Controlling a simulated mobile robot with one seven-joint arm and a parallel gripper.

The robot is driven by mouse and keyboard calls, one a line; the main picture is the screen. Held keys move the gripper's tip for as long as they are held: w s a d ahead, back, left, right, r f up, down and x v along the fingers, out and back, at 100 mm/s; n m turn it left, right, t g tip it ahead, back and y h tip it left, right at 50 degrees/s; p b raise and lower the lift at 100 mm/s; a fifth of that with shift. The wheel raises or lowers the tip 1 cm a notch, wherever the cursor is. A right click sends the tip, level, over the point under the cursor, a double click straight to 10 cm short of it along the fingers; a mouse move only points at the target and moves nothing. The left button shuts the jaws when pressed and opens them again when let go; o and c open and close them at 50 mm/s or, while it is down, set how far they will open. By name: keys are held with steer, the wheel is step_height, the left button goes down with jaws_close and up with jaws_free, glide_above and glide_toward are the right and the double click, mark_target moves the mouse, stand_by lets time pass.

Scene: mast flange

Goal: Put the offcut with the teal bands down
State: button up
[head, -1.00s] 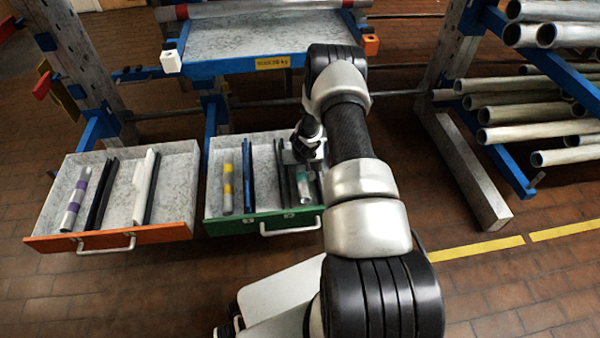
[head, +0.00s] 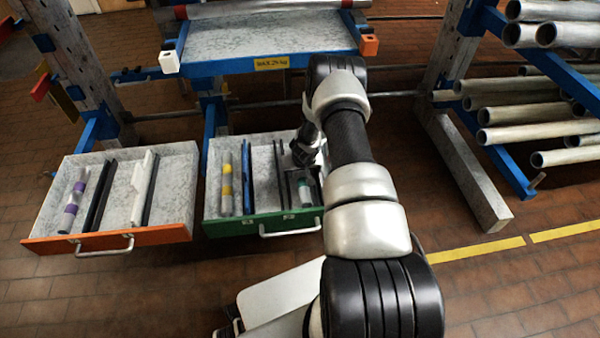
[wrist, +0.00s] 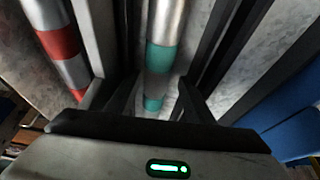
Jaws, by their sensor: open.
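The offcut with teal bands (wrist: 160,62) is a grey metal tube, seen lengthwise in the wrist view. In the head view a bit of it (head: 305,187) shows in the right part of the green-fronted drawer (head: 262,226), partly hidden by my arm. My gripper (wrist: 157,98) is open, with one dark finger on each side of the tube and gaps beside it. In the head view my gripper (head: 305,160) is down at that drawer, its fingers mostly hidden.
The orange-fronted drawer (head: 110,240) at left holds a purple-banded offcut (head: 73,205). A red-banded tube (wrist: 62,45) lies left of the fingers in the wrist view. A loaded rack stands at right.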

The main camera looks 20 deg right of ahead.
steer(key=s+a+r+n+t+y+p, duration=0.1)
steer(key=a+r, duration=0.3)
steer(key=r, duration=1)
steer(key=s+a+r+n+p, duration=0.15)
steer(key=a+r, duration=0.25)
steer(key=r, duration=0.9)
steer(key=s+a+r+t+y+p, duration=0.15)
steer(key=a+r, duration=0.25)
steer(key=r, duration=1)
steer(key=s+a+r+n, duration=0.1)
steer(key=s+a+r, duration=0.2)
steer(key=s+r, duration=0.4)
steer(key=s+a+r, duration=0.2)
steer(key=s+r, duration=0.5)
steer(key=s+r+g+h, duration=0.1)
steer(key=s+r, duration=0.2)
steer(key=s, duration=1.2)
steer(key=shift+r+b, duration=0.3)
steer(key=shift+r, duration=0.1)
